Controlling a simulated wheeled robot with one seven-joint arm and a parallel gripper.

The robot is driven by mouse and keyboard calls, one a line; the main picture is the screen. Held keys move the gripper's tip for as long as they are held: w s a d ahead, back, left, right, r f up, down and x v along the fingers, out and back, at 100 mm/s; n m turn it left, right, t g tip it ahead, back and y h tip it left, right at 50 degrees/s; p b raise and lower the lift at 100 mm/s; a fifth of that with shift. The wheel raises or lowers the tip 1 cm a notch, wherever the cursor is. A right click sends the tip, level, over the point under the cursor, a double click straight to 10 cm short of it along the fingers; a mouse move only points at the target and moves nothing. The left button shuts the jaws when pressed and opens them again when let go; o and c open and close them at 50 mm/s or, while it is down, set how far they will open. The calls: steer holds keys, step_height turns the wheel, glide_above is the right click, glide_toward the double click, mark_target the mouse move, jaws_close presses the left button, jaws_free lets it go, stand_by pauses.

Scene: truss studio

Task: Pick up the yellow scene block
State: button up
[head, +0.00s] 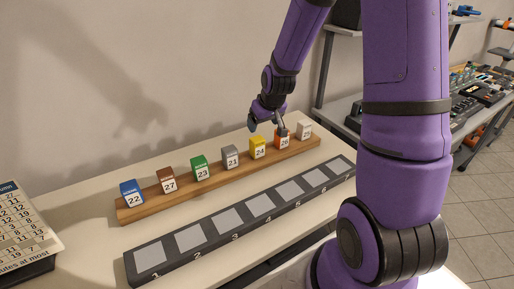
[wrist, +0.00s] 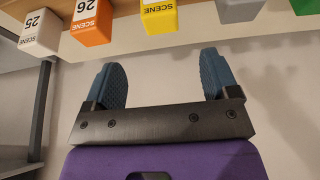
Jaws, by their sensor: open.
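The yellow scene block (head: 257,147), numbered 24, stands on the long wooden ledge (head: 190,192) between the grey block 21 and the orange block 26. In the wrist view the yellow block (wrist: 158,18) is at the top, ahead of the fingers and between their lines, apart from both. My gripper (head: 279,121) is near the right part of the ledge, by the orange block, in the head view. In the wrist view my gripper (wrist: 162,80) has its two blue-grey fingers spread wide with nothing between them.
Orange block 26 (head: 283,141) and white block 25 (head: 304,131) stand right of yellow. Grey 21 (head: 230,157), green 23 (head: 200,168), brown 27 (head: 167,180) and blue 22 (head: 131,192) stand left. A dark strip with numbered grey slots (head: 188,239) lies in front; its visible slots are empty.

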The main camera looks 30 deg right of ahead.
mark_target(257, 139)
steer(key=x, duration=0.6)
steer(key=shift+d+f, duration=0.2)
steer(key=shift+f, duration=0.05)
steer(key=shift+a+x, duration=0.15)
steer(key=shift+x, duration=1.25)
steer(key=shift+a+x, duration=0.1)
steer(key=shift+x, duration=1.35)
steer(key=c, duration=1)
steer(key=shift+c, duration=0.2)
steer(key=shift+w+r, duration=0.1)
